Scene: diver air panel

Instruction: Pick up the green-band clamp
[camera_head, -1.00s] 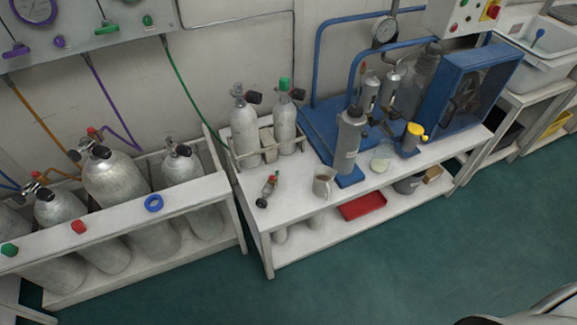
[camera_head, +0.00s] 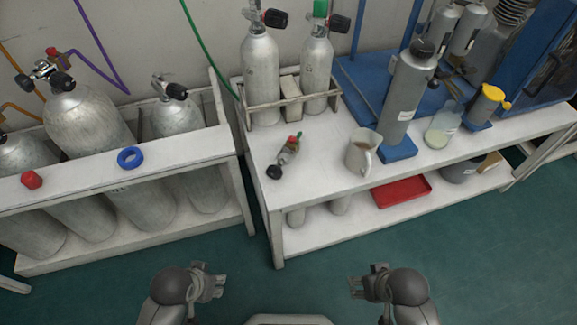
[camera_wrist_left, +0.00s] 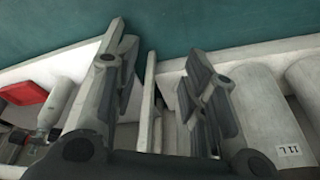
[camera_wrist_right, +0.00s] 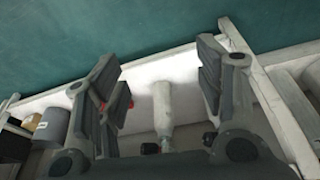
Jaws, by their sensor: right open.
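A small metal clamp (camera_head: 287,152) with a green part, a red part and a black knob lies on the white bench top, left of the beige mug; it looks like the green-band clamp, but the band is too small to make out. My left gripper (camera_head: 216,282) is in front of the benches, low in the head view, empty, with its fingers apart in the left wrist view (camera_wrist_left: 163,78). My right gripper (camera_head: 358,285) is to its right, also short of the bench. It is open and empty in the right wrist view (camera_wrist_right: 160,75). I cannot identify the clamp in either wrist view.
A mug (camera_head: 361,153), a grey cylinder (camera_head: 405,95) on a blue base and a glass jar (camera_head: 442,128) stand right of the clamp. Racked cylinders (camera_head: 261,65) stand behind it. A blue ring (camera_head: 131,158) lies on the left rack. Bench top around the clamp is clear.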

